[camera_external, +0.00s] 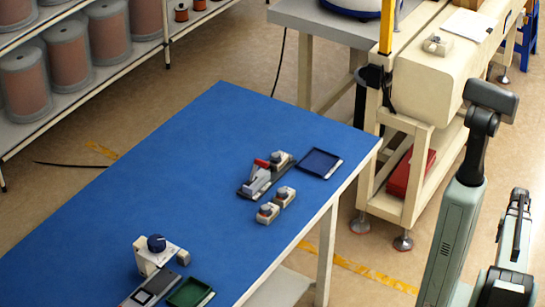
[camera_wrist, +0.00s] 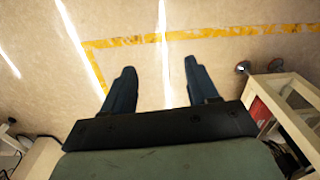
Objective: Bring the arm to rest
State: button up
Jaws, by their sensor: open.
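My gripper (camera_wrist: 158,66) shows in the wrist view with its two dark fingers spread apart and nothing between them. Behind the fingertips is bare floor with yellow tape. In the external view my green-grey arm stands at the right edge, off the blue table (camera_external: 200,170) and clear of everything on it. I cannot make out the fingers clearly in that view.
On the table are a blue tray (camera_external: 320,163), a green tray (camera_external: 190,293), a fixture with a red handle (camera_external: 257,178), small grey blocks (camera_external: 268,213) and a white device with a dark knob (camera_external: 154,252). A cream bench frame (camera_external: 410,170) holding a red box (camera_external: 408,174) stands near my arm.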

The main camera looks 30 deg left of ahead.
jog(key=s+d+f+m, duration=0.1)
jog(key=s+d+f, duration=0.1)
jog(key=s+d, duration=0.65)
jog(key=s+f+g, duration=0.3)
jog(key=s+f, duration=0.7)
jog(key=s, duration=0.4)
jog(key=s+d+f+g, duration=0.1)
jog(key=s+f+g, duration=0.2)
jog(key=s+f, duration=0.7)
jog(key=s, duration=0.4)
jog(key=shift+d+f+g, duration=0.15)
jog(key=shift+f+g, duration=0.1)
jog(key=shift+g, duration=0.15)
